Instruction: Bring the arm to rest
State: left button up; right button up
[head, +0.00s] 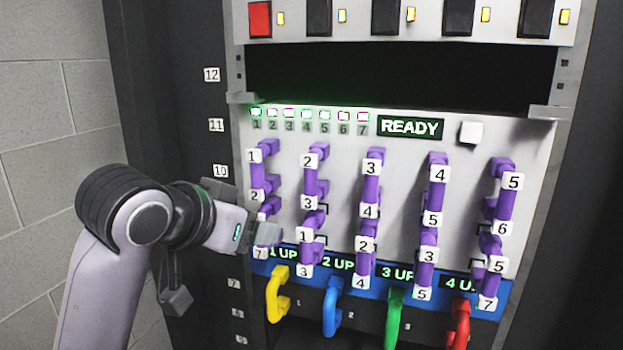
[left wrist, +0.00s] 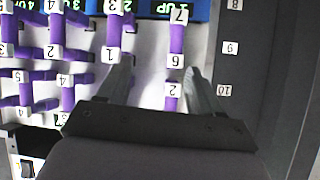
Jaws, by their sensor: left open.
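My left arm comes in from the left in the head view, with its left gripper (head: 262,236) in front of the lower left of the white panel (head: 470,150). It covers part of the lowest purple handle (head: 268,210) of the left column, tagged 7 at its lower end. In the left wrist view the two fingers of the left gripper (left wrist: 160,66) stand apart. The purple handle tagged 7 and 6 (left wrist: 177,38) shows between and beyond them. I cannot tell whether a finger touches it. My right gripper is in neither view.
Several numbered purple handles (head: 371,185) stand out from the panel. Below are yellow (head: 274,295), blue (head: 329,308), green (head: 393,318) and red (head: 461,325) handles. A READY display (head: 410,127) is lit. The dark rack post (head: 175,120) and block wall (head: 50,120) are at left.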

pick_arm(q)
jog(key=s+a+f+n+g+y, duration=0.1)
jog(key=s+a+f, duration=0.15)
jog(key=f, duration=0.55)
jog(key=s+a+f+n+g, duration=0.1)
jog(key=s+a+f, duration=0.1)
jog(key=s+f, duration=0.35)
jog(key=s+a+f+g+y, duration=0.1)
jog(key=s+a+f, duration=0.1)
jog(key=f, duration=0.8)
jog(key=s+a+f+n+g+y, duration=0.15)
jog(key=s+a+f, duration=0.35)
jog(key=s, duration=0.5)
jog(key=s+a+f+g+y, duration=0.1)
jog(key=s+a+f+g, duration=0.2)
jog(key=s+f, duration=0.45)
jog(key=w+d+f+t+h, duration=0.2)
jog(key=w+d+f+t, duration=0.1)
jog(key=w+f+t, duration=0.2)
notch_tip(320, 180, down, 3)
jog(key=shift+w+d+t, duration=0.15)
jog(key=shift+d+t, duration=0.15)
jog(key=shift+t, duration=0.85)
